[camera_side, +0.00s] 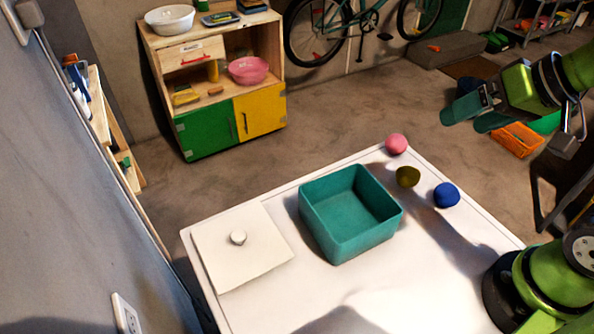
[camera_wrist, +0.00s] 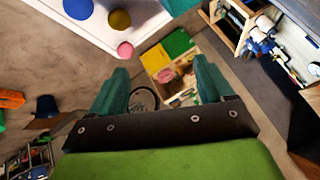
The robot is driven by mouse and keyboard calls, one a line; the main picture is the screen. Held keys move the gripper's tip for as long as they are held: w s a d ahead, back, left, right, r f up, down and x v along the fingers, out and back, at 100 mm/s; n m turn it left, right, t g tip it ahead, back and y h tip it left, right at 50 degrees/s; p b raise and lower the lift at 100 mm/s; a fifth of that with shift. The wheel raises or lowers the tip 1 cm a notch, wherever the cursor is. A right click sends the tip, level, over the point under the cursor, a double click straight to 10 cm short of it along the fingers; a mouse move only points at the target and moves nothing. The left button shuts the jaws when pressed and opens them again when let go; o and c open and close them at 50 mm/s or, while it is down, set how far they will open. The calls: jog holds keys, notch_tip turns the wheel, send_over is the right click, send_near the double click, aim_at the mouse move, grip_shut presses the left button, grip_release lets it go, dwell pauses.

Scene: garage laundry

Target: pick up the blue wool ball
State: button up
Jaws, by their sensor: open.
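The blue wool ball (camera_side: 446,195) sits on the white table near its right edge. It is the rightmost of three balls, beside an olive ball (camera_side: 407,176) and a pink ball (camera_side: 396,144). In the wrist view the blue ball (camera_wrist: 78,8) shows at the top left, partly cut by the frame edge. My gripper (camera_side: 462,116) is above and beyond the table's far right edge, apart from the balls. In the wrist view its teal fingers (camera_wrist: 160,85) are spread, with no object held between them.
A teal open box (camera_side: 318,222) stands on the table left of the balls. A white square lid with a knob (camera_side: 222,262) lies left of it. A wooden cabinet (camera_side: 220,85) and a bicycle (camera_side: 335,35) stand behind. The table's front right is bare but shadowed.

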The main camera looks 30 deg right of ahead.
jog(key=shift+d, duration=0.1)
jog(key=m+g, duration=0.3)
jog(key=m, duration=0.4)
send_over(451, 187)
jog(key=a, duration=0.1)
notch_tip(451, 187, down, 4)
jog(key=d+f+m+g+y, duration=0.1)
jog(key=d+f+m+g, duration=0.15)
jog(key=m, duration=0.95)
jog(key=d+f+m+g+y, duration=0.15)
jog(key=d+m, duration=0.25)
jog(key=m, duration=0.9)
jog(key=shift+h, duration=0.25)
jog(key=x, duration=1)
jog(key=shift+s+a+f, duration=0.25)
jog(key=shift+s+a, duration=0.05)
jog(key=shift+s, duration=0.05)
jog(key=shift+w+d+x, duration=0.1)
jog(key=shift+d+x, duration=0.05)
jog(key=shift+x, duration=1.15)
jog(key=shift+w+d+x, duration=0.1)
jog(key=shift+x, duration=1.2)
jog(key=c, duration=1.1)
jog(key=shift+c, duration=0.2)
